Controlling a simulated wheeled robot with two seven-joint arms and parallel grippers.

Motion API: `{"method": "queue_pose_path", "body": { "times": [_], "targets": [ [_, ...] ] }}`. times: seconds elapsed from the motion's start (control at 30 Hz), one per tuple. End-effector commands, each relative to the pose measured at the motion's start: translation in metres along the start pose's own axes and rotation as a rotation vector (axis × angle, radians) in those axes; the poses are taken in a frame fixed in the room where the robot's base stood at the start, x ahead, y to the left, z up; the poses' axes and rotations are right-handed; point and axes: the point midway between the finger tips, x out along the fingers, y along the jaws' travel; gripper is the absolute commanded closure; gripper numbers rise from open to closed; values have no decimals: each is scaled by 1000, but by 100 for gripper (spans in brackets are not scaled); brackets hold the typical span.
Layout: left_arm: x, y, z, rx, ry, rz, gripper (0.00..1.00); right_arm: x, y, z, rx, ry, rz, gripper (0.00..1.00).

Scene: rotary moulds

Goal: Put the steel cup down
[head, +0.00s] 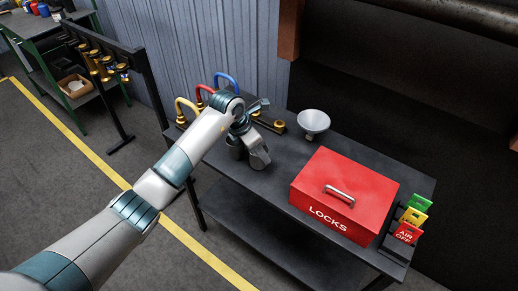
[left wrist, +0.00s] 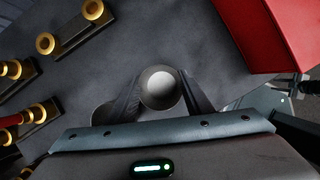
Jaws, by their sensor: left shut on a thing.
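My left gripper (left wrist: 160,95) is shut on the steel cup (left wrist: 162,86). In the left wrist view the cup's round rim and pale inside show between the two fingers. In the head view the left gripper (head: 257,158) points down over the left part of the dark table (head: 270,180), and the arm and fingers largely hide the cup. I cannot tell whether the cup touches the table.
A red LOCKS box (head: 345,195) stands right of the gripper. A pale funnel-shaped bowl (head: 313,122) is behind it. Red (head: 204,92) and blue (head: 225,78) shackles stand at the back left. Coloured tags (head: 412,216) are at the right end. Bare tabletop lies between gripper and box.

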Motion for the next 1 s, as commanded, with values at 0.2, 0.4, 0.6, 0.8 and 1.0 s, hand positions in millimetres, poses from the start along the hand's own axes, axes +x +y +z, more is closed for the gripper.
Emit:
{"method": "queue_pose_path", "body": {
  "times": [0.2, 0.4, 0.6, 0.8, 1.0],
  "targets": [
    [2, 0, -1, 0, 0, 0, 78, 3, 0, 0, 0, 1, 0, 69],
    [2, 0, -1, 0, 0, -1, 36, 3, 0, 0, 0, 1, 0, 69],
    [2, 0, -1, 0, 0, -1, 36, 3, 1, 0, -1, 0, 1, 69],
    [-1, 0, 1, 0, 0, -1, 36, -1, 2, 0, -1, 0, 2, 69],
    [-19, 1, 0, 2, -2, 3, 36, 7, 3, 1, -2, 0, 3, 69]
  ]
}}
